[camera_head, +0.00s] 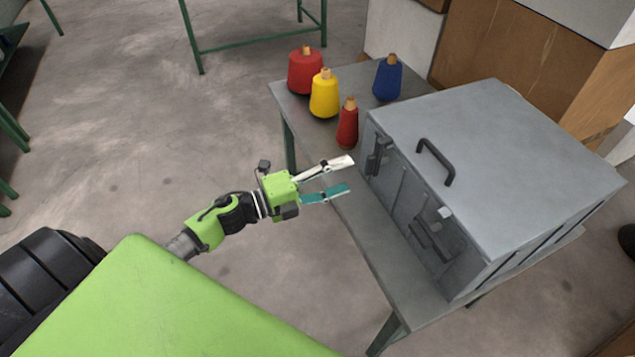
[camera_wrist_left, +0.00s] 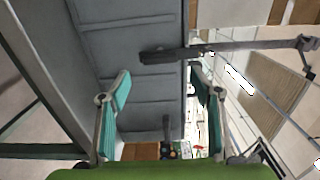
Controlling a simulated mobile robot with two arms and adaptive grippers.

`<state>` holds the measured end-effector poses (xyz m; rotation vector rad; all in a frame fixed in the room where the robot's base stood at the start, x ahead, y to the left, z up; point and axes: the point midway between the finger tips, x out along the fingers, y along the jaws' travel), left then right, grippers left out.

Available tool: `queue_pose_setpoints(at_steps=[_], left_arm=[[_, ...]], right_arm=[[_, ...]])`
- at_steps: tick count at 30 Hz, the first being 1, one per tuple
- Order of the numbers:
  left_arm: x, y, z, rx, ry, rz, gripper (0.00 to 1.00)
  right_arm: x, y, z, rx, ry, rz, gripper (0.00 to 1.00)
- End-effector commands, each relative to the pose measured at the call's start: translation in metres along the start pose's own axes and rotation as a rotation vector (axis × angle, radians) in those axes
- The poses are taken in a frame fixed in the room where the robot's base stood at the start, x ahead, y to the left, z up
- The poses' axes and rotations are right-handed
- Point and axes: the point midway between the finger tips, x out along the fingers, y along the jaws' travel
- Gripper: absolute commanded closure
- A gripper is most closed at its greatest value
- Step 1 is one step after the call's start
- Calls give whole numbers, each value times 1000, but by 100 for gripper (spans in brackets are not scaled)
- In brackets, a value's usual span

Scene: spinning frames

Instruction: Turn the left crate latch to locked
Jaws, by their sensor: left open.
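The grey metal crate (camera_head: 500,150) stands on the table with its slatted front towards my left arm. The left crate latch (camera_head: 377,156) is a dark fitting near the front's left end; its exact turn is hard to read. My left gripper (camera_head: 345,175) is open and empty, just short of the front near this latch, not touching it. In the left wrist view, the grey front (camera_wrist_left: 135,25) lies beyond the open fingers (camera_wrist_left: 160,82), and a dark bar (camera_wrist_left: 168,54) crosses ahead of them; I cannot tell which fitting it is. My right gripper is not in view.
A second latch (camera_head: 433,238) sits further right on the front, and a black handle (camera_head: 437,163) is on top. Red (camera_head: 304,72), yellow (camera_head: 324,96), small red (camera_head: 348,125) and blue (camera_head: 388,79) cones stand on the grey table (camera_head: 362,228). Cardboard boxes (camera_head: 495,45) are behind.

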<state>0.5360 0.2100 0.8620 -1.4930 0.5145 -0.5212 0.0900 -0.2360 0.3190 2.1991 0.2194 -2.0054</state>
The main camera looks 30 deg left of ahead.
Motion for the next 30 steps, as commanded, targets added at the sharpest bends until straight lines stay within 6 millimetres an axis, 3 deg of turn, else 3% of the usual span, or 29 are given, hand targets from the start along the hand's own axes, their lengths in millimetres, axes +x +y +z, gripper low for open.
queue_pose_setpoints(at_steps=[6,12,30], left_arm=[[-41,1,0,1,0,3,42],[-61,0,0,1,0,1,42],[-65,0,0,1,-1,0,42]], right_arm=[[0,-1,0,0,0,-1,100],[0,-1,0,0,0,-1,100],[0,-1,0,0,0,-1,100]])
